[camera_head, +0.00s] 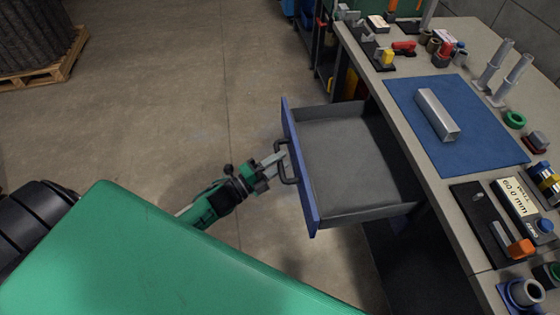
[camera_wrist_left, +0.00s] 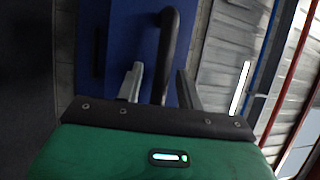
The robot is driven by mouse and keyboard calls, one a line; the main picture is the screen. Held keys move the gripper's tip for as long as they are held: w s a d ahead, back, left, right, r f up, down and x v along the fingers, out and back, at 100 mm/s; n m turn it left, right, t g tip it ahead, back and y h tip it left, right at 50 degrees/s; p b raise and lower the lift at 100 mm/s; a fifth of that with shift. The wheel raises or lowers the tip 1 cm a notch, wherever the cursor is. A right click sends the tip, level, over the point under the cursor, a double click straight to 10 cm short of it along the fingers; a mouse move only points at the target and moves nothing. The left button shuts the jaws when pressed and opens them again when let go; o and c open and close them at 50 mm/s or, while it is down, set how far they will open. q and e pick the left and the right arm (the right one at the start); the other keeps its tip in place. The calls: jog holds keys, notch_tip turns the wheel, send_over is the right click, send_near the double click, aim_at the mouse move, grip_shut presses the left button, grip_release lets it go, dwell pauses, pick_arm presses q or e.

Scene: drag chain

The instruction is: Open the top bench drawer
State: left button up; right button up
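The bench drawer (camera_head: 345,150) with a blue front (camera_head: 299,165) is pulled well out from under the bench top, and its grey inside looks empty. Its dark bar handle (camera_head: 285,165) stands off the front. My left gripper (camera_head: 278,162) is at the handle in the head view. In the left wrist view, the handle (camera_wrist_left: 170,45) runs between the two fingers (camera_wrist_left: 158,88), with gaps showing beside it, so the fingers look parted around it. Whether they touch it is hard to tell. My right gripper does not show.
The bench top (camera_head: 405,75) carries a blue mat (camera_head: 470,135) with a metal bar (camera_head: 437,115) on it. Tools and parts lie around the mat. A pallet (camera_head: 45,72) stands at the far left. The floor (camera_head: 170,100) left of the drawer is clear.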

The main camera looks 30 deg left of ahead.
pick_arm(q)
jog(key=b+v, duration=0.2)
jog(key=v, duration=1.1)
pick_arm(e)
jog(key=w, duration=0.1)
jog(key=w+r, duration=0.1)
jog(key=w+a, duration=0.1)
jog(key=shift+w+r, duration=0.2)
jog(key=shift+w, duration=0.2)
pick_arm(q)
jog(key=shift+s+a, duration=0.1)
